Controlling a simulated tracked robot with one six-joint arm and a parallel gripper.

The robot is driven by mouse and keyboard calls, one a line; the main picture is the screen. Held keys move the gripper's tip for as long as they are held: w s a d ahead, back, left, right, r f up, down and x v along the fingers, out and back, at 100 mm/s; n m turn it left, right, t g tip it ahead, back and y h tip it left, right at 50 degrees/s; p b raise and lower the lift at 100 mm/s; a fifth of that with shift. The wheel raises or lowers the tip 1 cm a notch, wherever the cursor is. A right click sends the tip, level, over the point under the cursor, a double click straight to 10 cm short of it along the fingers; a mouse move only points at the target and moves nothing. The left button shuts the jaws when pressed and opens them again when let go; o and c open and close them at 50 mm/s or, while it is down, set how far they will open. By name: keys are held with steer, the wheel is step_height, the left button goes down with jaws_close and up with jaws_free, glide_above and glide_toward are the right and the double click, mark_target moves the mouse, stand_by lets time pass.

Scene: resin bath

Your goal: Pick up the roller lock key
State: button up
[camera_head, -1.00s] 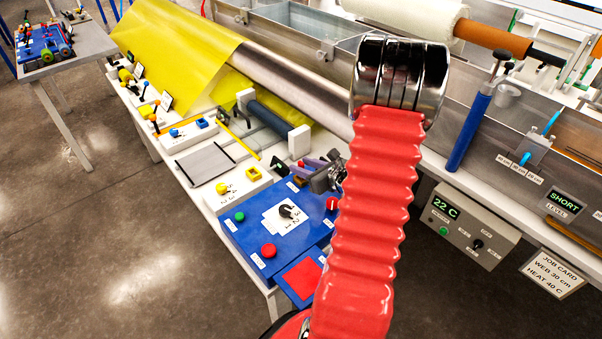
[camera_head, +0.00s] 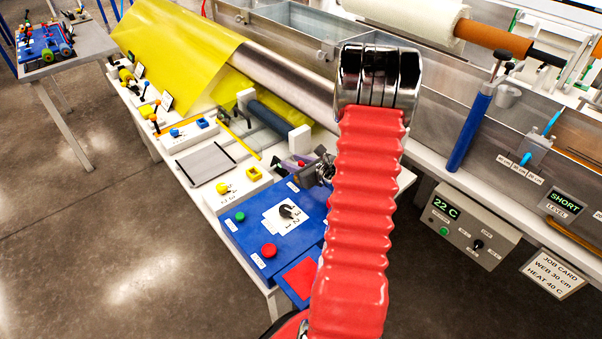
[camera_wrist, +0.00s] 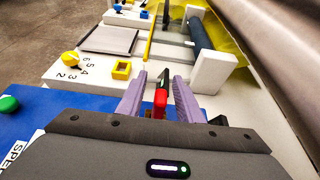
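A small red piece with a dark, narrow part, which looks like the roller lock key (camera_wrist: 160,103), stands between my gripper's fingers in the wrist view. A bit of its red also shows in the head view (camera_head: 300,163). My gripper (camera_wrist: 160,88) has two lilac fingers, one on each side of the red piece, with a visible gap to each finger. In the head view my gripper (camera_head: 289,163) is low over the back edge of the blue panel, partly hidden by my red arm. The lower part of the key is hidden by the gripper body.
A white block with a yellow knob (camera_head: 222,188) and a yellow square socket (camera_head: 253,173) lies left of the gripper. The blue panel (camera_head: 250,215) carries green and red buttons and a dial. A dark blue roller (camera_head: 268,116) sits between white blocks (camera_head: 299,139) behind.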

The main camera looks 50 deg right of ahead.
steer(key=shift+c, duration=0.6)
jaws_close()
